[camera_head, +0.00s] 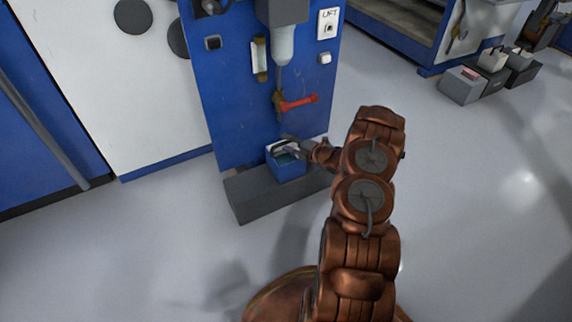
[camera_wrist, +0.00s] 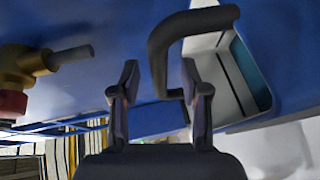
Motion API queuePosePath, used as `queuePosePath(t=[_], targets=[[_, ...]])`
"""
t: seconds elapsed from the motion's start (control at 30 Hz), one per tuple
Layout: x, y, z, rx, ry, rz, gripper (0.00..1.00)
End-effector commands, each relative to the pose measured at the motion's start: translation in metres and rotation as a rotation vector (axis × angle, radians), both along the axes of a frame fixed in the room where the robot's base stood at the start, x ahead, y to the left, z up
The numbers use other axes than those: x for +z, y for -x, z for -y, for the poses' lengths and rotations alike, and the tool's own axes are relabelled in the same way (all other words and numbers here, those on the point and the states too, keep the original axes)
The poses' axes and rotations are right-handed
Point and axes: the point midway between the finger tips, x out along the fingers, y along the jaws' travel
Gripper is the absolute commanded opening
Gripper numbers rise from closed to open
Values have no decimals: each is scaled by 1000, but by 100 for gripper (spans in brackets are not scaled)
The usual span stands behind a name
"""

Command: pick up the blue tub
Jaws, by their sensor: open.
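The blue tub (camera_head: 287,167) stands on a dark grey ledge at the foot of a blue machine in the head view. In the wrist view its pale inside (camera_wrist: 228,85) shows at upper right, with a dark curved handle (camera_wrist: 195,24). My gripper (camera_head: 291,147) is at the tub's top, reaching in from the right and covering part of it. In the wrist view my gripper (camera_wrist: 160,85) is open. One end of the handle appears between its two fingers; I cannot tell whether they touch it.
The grey ledge (camera_head: 252,200) runs under the tub. A red-handled valve (camera_head: 297,103) sticks out of the blue machine (camera_head: 230,90) above the tub. Grey bins (camera_head: 461,85) stand on the floor at upper right.

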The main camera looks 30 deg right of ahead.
Motion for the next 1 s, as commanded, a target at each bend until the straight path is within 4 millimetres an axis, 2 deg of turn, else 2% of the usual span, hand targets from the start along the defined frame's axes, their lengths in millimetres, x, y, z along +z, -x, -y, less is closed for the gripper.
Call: queuePosePath(t=[0.13,0.37,0.8,1.0], targets=[[-2,-9,-4,1,0,1,46],[-2,-10,-4,-1,0,1,46],[-2,-10,-4,0,0,0,2],[-2,-10,-4,0,0,0,0]])
